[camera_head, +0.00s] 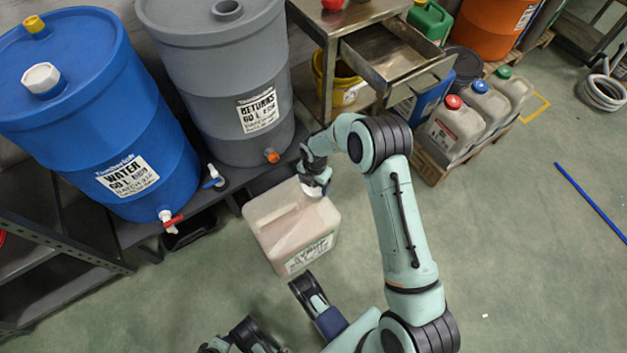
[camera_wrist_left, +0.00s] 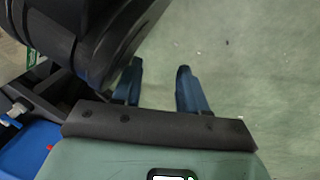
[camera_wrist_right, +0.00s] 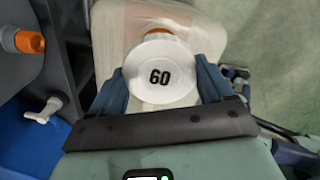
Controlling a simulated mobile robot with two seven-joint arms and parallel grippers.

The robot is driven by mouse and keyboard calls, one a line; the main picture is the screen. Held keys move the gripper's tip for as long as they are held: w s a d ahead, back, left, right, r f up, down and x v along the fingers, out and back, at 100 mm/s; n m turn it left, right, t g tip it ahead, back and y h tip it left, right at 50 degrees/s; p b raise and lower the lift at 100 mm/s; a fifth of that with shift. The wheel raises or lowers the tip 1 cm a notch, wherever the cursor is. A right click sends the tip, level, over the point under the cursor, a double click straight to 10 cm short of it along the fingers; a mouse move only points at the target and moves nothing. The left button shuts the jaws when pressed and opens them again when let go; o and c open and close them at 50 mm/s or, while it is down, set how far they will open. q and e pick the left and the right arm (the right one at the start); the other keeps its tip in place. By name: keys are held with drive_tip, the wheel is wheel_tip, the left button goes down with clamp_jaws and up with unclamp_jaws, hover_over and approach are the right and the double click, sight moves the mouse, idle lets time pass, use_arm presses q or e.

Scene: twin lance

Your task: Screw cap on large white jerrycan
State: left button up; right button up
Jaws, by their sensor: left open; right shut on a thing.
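A large translucent white jerrycan (camera_head: 292,232) with a green-edged label stands on the floor in front of the drums. It also shows in the right wrist view (camera_wrist_right: 112,30). My right gripper (camera_head: 317,182) is shut on a white cap (camera_wrist_right: 160,72) marked 60, its blue fingers on either side. The cap is at the top right corner of the jerrycan. An orange part (camera_wrist_right: 158,32) shows just behind the cap; the cap hides the mouth, so I cannot tell whether they touch. My left gripper (camera_wrist_left: 160,80) is open and empty, with bare floor beyond its fingers.
A blue WATER drum (camera_head: 85,110) and a grey RETURNS drum (camera_head: 220,75) stand on a low dark rack behind the jerrycan. A metal bench with an open drawer (camera_head: 385,60) is beyond. Several smaller jerrycans (camera_head: 453,128) stand at the right.

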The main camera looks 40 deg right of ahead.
wheel_tip(320, 180, down, 4)
drive_tip(key=shift+r+b, duration=0.25)
drive_tip(key=shift+b, duration=0.8)
use_arm(q)
drive_tip(key=s+f+g, duration=0.2)
drive_tip(key=s+f, duration=0.2)
drive_tip(key=s, duration=0.1)
drive_tip(key=shift+s+a+b, duration=0.35)
drive_tip(key=shift+a, duration=0.05)
use_arm(e)
drive_tip(key=shift+f, duration=0.5)
use_arm(q)
drive_tip(key=shift+w+f+b, duration=0.1)
drive_tip(key=shift+f+b, duration=0.3)
drive_tip(key=shift+b, duration=0.2)
use_arm(e)
drive_tip(key=shift+f, duration=1.15)
idle(0.8)
drive_tip(key=o, duration=1.1)
drive_tip(key=shift+c, duration=0.2)
drive_tip(key=c, duration=1.1)
use_arm(q)
drive_tip(key=shift+r+p, duration=0.45)
drive_tip(key=shift+p, duration=0.2)
use_arm(e)
drive_tip(key=shift+o, duration=0.2)
drive_tip(key=m, duration=1.8)
drive_tip(key=shift+w, duration=0.1)
